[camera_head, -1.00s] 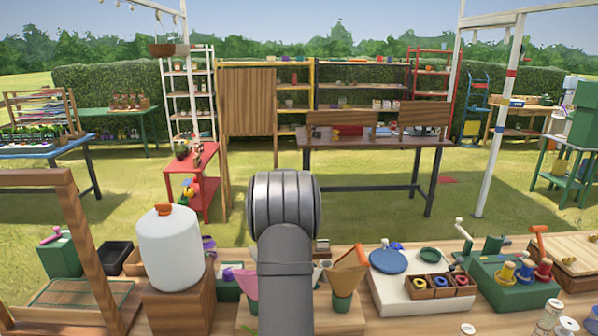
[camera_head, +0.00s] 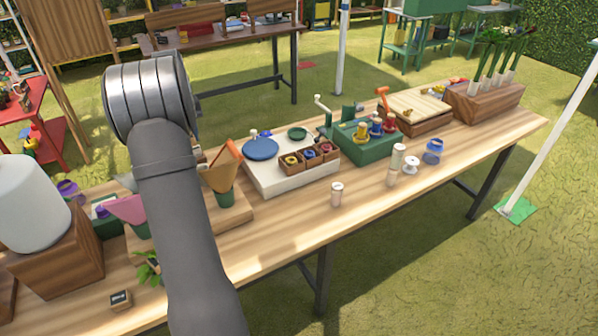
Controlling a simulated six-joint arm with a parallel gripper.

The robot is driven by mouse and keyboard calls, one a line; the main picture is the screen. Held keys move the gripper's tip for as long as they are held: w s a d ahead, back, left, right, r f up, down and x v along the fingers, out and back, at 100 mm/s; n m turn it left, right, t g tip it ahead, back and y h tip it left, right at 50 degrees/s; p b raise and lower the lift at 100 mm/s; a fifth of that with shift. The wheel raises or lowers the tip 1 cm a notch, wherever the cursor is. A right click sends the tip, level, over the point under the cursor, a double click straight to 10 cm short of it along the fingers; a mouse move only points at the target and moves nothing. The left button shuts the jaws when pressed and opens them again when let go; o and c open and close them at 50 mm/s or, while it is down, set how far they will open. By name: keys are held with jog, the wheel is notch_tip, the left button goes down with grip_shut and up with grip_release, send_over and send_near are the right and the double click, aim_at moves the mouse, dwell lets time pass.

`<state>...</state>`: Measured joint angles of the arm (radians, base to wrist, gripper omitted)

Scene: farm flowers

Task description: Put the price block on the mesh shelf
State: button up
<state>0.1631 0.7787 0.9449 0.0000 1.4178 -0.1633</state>
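A small wooden block with a dark face and pale marking (camera_head: 120,299), which looks like the price block, sits near the table's front edge at lower left. The mesh shelf does not clearly show now; only a sliver of brown wood, which I cannot identify, shows at the left edge. My grey arm crosses the left part of the view, passing right of the block in the picture. My gripper is out of view, so its state and anything in it are hidden.
The wooden table (camera_head: 285,225) holds a white dispenser on a wooden block (camera_head: 60,250), paper cones (camera_head: 220,175), a white board (camera_head: 262,178), a green spool stand (camera_head: 365,145) and small jars (camera_head: 336,195). The front strip right of my arm is mostly clear.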

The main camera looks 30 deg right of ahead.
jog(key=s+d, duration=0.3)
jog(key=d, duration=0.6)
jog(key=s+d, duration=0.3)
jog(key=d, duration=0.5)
send_over(317, 191)
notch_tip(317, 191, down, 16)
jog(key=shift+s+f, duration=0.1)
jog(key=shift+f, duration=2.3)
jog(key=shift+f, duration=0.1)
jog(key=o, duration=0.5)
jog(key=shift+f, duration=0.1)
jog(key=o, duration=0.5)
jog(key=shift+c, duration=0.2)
